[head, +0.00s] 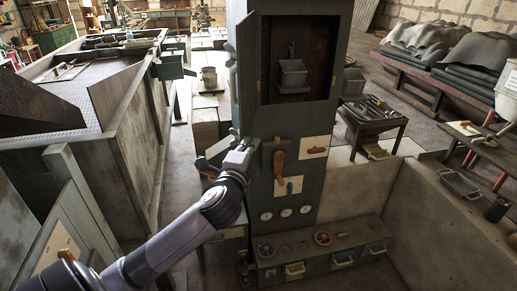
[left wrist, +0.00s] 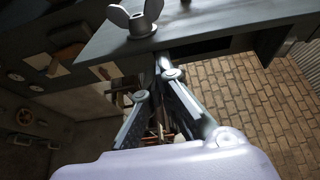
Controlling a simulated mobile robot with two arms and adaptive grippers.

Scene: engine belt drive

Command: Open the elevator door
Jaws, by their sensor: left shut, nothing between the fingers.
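The elevator (head: 222,125) is a tall dark green cabinet in the middle of the head view. Its upper compartment is uncovered, and a grey bucket (head: 292,74) shows inside. A dark door panel (head: 248,62) stands swung outward at the compartment's left side. My left gripper (head: 247,146) is below this panel, at the cabinet's left front edge, beside an orange-handled lever (head: 278,163). In the left wrist view the left gripper's fingers (left wrist: 158,88) point toward a grey edge with a wing-shaped knob (left wrist: 136,20). They look empty. My right gripper is not in view.
Gauges (head: 286,213) and a small lever plate (head: 289,187) sit low on the cabinet. A low control box (head: 320,248) stands at its foot. A large metal bin (head: 130,110) is at left. A tool table (head: 372,118) and concrete wall (head: 440,230) are at right.

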